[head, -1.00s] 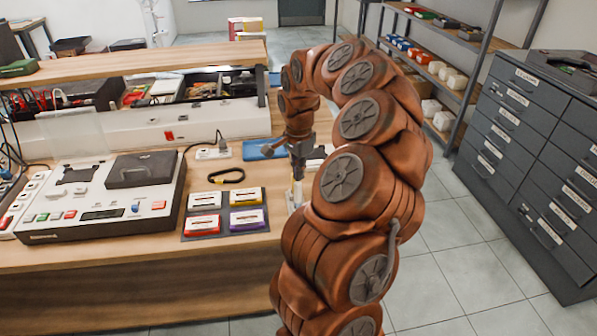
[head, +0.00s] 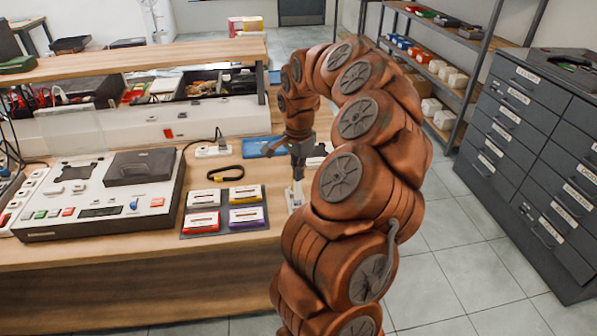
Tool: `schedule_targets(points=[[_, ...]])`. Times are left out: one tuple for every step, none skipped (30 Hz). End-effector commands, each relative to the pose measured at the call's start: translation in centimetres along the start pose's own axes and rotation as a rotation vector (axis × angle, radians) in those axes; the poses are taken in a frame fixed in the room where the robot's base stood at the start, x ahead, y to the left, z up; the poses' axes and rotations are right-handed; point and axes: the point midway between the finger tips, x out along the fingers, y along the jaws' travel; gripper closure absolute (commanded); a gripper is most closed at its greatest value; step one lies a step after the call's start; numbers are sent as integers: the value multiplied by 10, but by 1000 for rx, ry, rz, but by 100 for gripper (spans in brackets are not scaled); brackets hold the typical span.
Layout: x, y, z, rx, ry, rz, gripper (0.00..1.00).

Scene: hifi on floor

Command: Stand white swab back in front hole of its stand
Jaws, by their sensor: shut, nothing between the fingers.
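My gripper (head: 297,179) points down over the right part of the workbench, its fingers shut and empty. Just under the fingertips is a small white upright piece (head: 297,195), partly hidden by the gripper and my arm. It looks like the stand with the white swab, but I cannot tell the two apart at this size. Whether the fingertips touch it is not clear. The stand's holes cannot be made out, and my arm covers its right side.
Left of the gripper lies a dark mat (head: 225,228) with several coloured cassettes. A black strap loop (head: 226,173) and a blue tray (head: 262,148) lie behind. A large console (head: 100,200) fills the left. The bench ends just right of the gripper, behind my arm.

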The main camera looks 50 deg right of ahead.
Motion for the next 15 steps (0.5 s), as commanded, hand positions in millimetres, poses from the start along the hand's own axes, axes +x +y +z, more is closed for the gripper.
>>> schedule_targets(points=[[1, 0, 0, 0, 0, 0, 100], [2, 0, 0, 0, 0, 0, 100], [2, 0, 0, 0, 0, 0, 100], [2, 0, 0, 0, 0, 0, 100], [3, 0, 0, 0, 0, 0, 100], [3, 0, 0, 0, 0, 0, 100], [4, 0, 0, 0, 0, 0, 100], [3, 0, 0, 0, 0, 0, 100], [3, 0, 0, 0, 0, 0, 100], [2, 0, 0, 0, 0, 0, 100], [2, 0, 0, 0, 0, 0, 100], [0, 0, 0, 1, 0, -1, 100], [-1, 0, 0, 1, 0, -1, 100], [-3, 0, 0, 1, 1, -2, 100], [-6, -1, 0, 1, 1, -2, 100]])
